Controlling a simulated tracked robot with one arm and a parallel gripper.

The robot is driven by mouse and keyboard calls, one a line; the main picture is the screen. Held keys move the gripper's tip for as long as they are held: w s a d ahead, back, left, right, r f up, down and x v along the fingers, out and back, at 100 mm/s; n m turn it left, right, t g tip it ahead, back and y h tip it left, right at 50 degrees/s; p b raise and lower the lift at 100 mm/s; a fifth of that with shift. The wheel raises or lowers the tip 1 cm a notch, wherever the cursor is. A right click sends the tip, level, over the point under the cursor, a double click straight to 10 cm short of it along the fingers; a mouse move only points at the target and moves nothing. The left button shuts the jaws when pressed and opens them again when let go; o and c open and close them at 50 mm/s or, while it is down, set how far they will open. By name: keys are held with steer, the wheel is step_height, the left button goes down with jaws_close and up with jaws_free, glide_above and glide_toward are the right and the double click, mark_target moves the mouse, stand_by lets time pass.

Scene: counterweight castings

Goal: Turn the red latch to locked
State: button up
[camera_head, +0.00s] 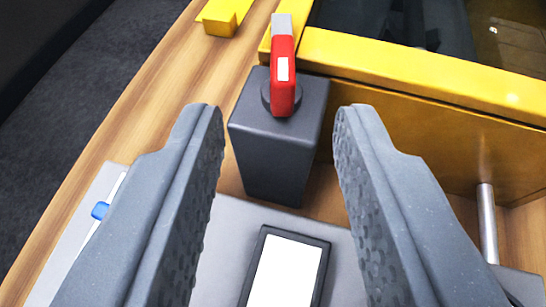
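The red latch (283,75) sits on a round dark pivot on top of a dark grey block (279,140). It has a white patch on its face and a grey tip that points away from me, at the yellow frame (420,68). My gripper (273,112) is open. Its two grey padded fingers stand left and right of the block, apart from it in the picture. Nothing is between the fingertips except the view of the block and latch beyond. Whether the fingers are level with the latch I cannot tell.
A grey panel with a white screen (286,274) lies below the block. A blue knob (100,210) on a slotted plate is at left. A metal rod (487,222) stands at right. A yellow bracket (222,18) sits on the wooden surface (160,100). Dark floor lies at far left.

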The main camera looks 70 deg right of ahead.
steer(key=shift+v, duration=1)
